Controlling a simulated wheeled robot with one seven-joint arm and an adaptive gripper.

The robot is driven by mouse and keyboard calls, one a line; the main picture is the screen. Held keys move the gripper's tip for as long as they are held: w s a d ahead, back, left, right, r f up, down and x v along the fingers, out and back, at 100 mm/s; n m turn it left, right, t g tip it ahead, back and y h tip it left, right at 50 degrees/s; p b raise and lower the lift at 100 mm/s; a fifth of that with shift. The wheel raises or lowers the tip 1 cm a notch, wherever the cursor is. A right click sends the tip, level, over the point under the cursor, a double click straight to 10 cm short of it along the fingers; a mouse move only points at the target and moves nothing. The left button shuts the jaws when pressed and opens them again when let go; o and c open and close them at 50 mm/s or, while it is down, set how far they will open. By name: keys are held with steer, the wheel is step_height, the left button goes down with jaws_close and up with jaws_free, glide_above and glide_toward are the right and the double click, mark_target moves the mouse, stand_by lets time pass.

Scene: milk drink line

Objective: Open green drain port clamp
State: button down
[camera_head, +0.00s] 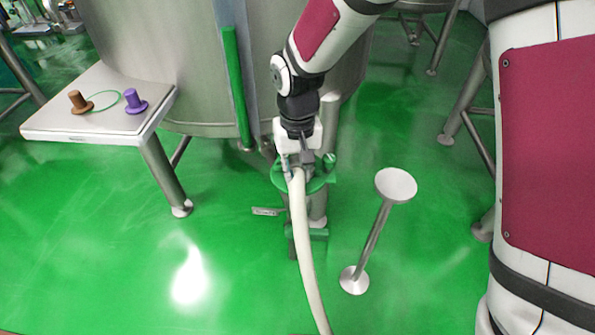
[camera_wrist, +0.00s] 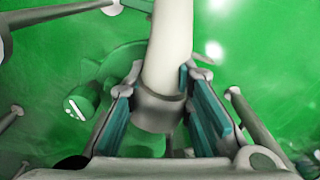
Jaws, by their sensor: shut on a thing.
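The green drain port clamp (camera_head: 318,183) sits below my gripper in the head view, partly hidden by the gripper and a pale hose (camera_head: 303,235). In the wrist view a dull green rounded part (camera_wrist: 120,65), seemingly the clamp, lies behind the hose, with a green knob (camera_wrist: 80,102) bearing a pale bar to its left. My gripper (camera_head: 299,163) points down at the port. Its teal-padded fingers (camera_wrist: 160,85) are closed about the grey collar at the hose end (camera_wrist: 158,110). I cannot tell whether the clamp is open or shut.
A steel tank (camera_head: 190,80) stands behind. A small table (camera_head: 100,118) at left holds a brown cap (camera_head: 79,103) and a purple cap (camera_head: 134,101). A round-topped steel stand (camera_head: 396,185) is right of the port. The green floor at front left is clear.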

steer(key=a+m+p, duration=0.8)
steer(key=m+p, duration=0.2)
steer(key=m, duration=0.4)
steer(key=shift+s+a+m+p, duration=0.35)
steer(key=shift+s+m+p, duration=0.05)
stand_by(0.4)
